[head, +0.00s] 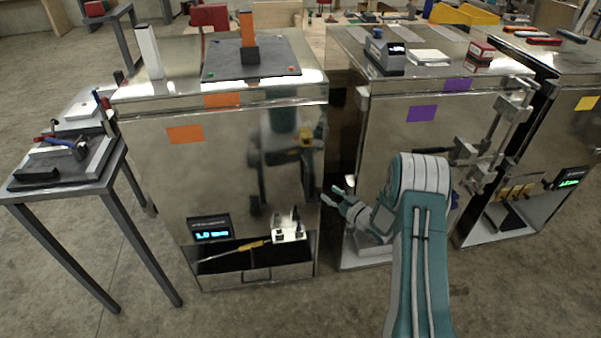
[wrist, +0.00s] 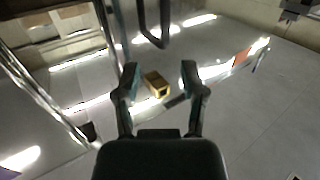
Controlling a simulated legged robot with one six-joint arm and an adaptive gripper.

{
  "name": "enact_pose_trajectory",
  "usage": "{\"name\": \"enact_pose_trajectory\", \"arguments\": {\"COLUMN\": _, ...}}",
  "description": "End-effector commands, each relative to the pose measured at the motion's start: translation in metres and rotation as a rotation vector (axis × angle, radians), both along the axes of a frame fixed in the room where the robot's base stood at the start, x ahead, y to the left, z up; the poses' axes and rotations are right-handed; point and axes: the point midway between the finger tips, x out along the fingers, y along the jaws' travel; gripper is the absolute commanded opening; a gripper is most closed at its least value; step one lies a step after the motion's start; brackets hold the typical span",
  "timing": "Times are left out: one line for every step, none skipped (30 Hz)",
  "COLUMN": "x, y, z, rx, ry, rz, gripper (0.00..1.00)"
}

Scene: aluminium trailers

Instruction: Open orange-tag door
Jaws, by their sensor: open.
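The orange-tag door (head: 215,180) is the shiny metal front of the left cabinet, with an orange tag (head: 185,134) at its upper left. It looks closed. A small brass-coloured piece (head: 306,139) shows near its right edge. My gripper (head: 331,195) is open and empty, just right of the door's right edge and lower than the brass piece. In the wrist view, a brass block (wrist: 155,84) appears between and beyond the open fingertips, apart from them. A dark loop (wrist: 153,25) shows above it; I cannot tell if it is a handle.
A purple-tag cabinet (head: 422,113) stands to the right, with metal latch hardware (head: 487,150) sticking out. A yellow-tag cabinet (head: 586,103) is farther right. A small table (head: 62,186) with tools stands left. The open tray (head: 255,262) lies under the orange-tag door. Floor in front is clear.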

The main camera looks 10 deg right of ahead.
Motion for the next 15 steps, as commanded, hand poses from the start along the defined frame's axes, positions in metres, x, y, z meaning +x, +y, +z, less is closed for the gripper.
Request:
{"name": "enact_pose_trajectory", "arguments": {"x": -0.004, "y": 0.000, "z": -0.008, "rx": 0.019, "ry": -0.005, "rz": 0.013, "gripper": 0.54}}
{"name": "enact_pose_trajectory", "arguments": {"x": -0.005, "y": 0.000, "z": -0.011, "rx": 0.027, "ry": -0.010, "rz": 0.019, "gripper": 0.54}}
{"name": "enact_pose_trajectory", "arguments": {"x": -0.007, "y": 0.001, "z": -0.013, "rx": 0.036, "ry": -0.014, "rz": 0.025, "gripper": 0.54}}
{"name": "enact_pose_trajectory", "arguments": {"x": -0.007, "y": 0.001, "z": -0.014, "rx": 0.040, "ry": -0.016, "rz": 0.029, "gripper": 0.54}}
{"name": "enact_pose_trajectory", "arguments": {"x": -0.007, "y": 0.002, "z": -0.014, "rx": 0.042, "ry": -0.018, "rz": 0.031, "gripper": 0.54}}
{"name": "enact_pose_trajectory", "arguments": {"x": -0.005, "y": 0.003, "z": -0.014, "rx": 0.043, "ry": -0.020, "rz": 0.032, "gripper": 0.54}}
{"name": "enact_pose_trajectory", "arguments": {"x": -0.003, "y": 0.004, "z": -0.014, "rx": 0.043, "ry": -0.019, "rz": 0.033, "gripper": 0.54}}
{"name": "enact_pose_trajectory", "arguments": {"x": 0.000, "y": 0.006, "z": -0.014, "rx": 0.042, "ry": -0.020, "rz": 0.034, "gripper": 0.54}}
{"name": "enact_pose_trajectory", "arguments": {"x": 0.004, "y": 0.010, "z": -0.014, "rx": 0.041, "ry": -0.020, "rz": 0.035, "gripper": 0.54}}
{"name": "enact_pose_trajectory", "arguments": {"x": 0.008, "y": 0.013, "z": -0.014, "rx": 0.040, "ry": -0.020, "rz": 0.035, "gripper": 0.54}}
{"name": "enact_pose_trajectory", "arguments": {"x": 0.012, "y": 0.015, "z": -0.014, "rx": 0.040, "ry": -0.020, "rz": 0.035, "gripper": 0.54}}
{"name": "enact_pose_trajectory", "arguments": {"x": 0.019, "y": 0.020, "z": -0.014, "rx": 0.041, "ry": -0.020, "rz": 0.035, "gripper": 0.54}}
{"name": "enact_pose_trajectory", "arguments": {"x": 0.023, "y": 0.024, "z": -0.014, "rx": 0.040, "ry": -0.019, "rz": 0.035, "gripper": 0.54}}
{"name": "enact_pose_trajectory", "arguments": {"x": 0.028, "y": 0.027, "z": -0.015, "rx": 0.040, "ry": -0.018, "rz": 0.035, "gripper": 0.54}}
{"name": "enact_pose_trajectory", "arguments": {"x": 0.034, "y": 0.031, "z": -0.014, "rx": 0.040, "ry": -0.019, "rz": 0.035, "gripper": 0.54}}
